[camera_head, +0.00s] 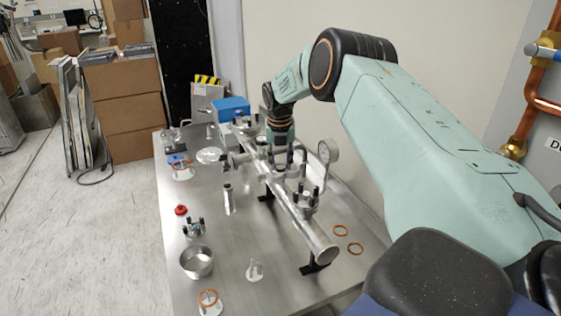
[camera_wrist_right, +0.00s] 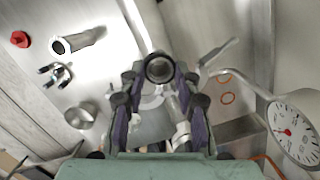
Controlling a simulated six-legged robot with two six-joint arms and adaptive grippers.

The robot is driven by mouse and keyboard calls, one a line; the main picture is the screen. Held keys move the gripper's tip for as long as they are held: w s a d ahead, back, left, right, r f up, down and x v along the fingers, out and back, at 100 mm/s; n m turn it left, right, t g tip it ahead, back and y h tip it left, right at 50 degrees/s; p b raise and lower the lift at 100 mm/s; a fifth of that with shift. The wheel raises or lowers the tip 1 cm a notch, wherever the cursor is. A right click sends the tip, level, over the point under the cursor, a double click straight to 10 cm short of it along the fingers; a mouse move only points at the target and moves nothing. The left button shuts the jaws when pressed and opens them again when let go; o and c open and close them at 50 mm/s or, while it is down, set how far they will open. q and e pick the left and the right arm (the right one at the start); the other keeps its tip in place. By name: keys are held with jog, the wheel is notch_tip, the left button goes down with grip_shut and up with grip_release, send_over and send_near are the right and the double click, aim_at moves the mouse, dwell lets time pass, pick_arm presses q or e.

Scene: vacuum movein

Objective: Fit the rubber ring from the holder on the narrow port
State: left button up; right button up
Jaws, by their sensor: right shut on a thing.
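My right gripper (camera_head: 281,157) is down at the metal manifold (camera_head: 300,222). In the right wrist view its purple-padded fingers (camera_wrist_right: 159,78) close around a round, dark-rimmed piece (camera_wrist_right: 158,68) with an open centre. I cannot tell whether this is the ring, the narrow port, or both together. A white pronged holder (camera_head: 254,270) stands bare at the table's front. Another white holder (camera_head: 211,309) carries an orange ring (camera_head: 208,296) at the front left. My left gripper is out of view.
Two orange rings (camera_head: 348,240) lie flat right of the manifold. A pressure gauge (camera_head: 324,153) stands close to my right gripper. A metal bowl (camera_head: 196,262), a red cap (camera_head: 180,210) and a clamp (camera_head: 194,228) stand on the left. A blue box (camera_head: 232,106) stands behind.

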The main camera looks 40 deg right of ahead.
jog(key=shift+s+a+r, duration=0.1)
jog(key=shift+s+r, duration=0.05)
dwell(0.3)
jog(key=shift+f, duration=0.3)
jog(key=shift+f+b, duration=0.25)
jog(key=shift+b, duration=0.05)
dwell(0.4)
jog(key=o, duration=0.8)
jog(key=shift+r, duration=0.1)
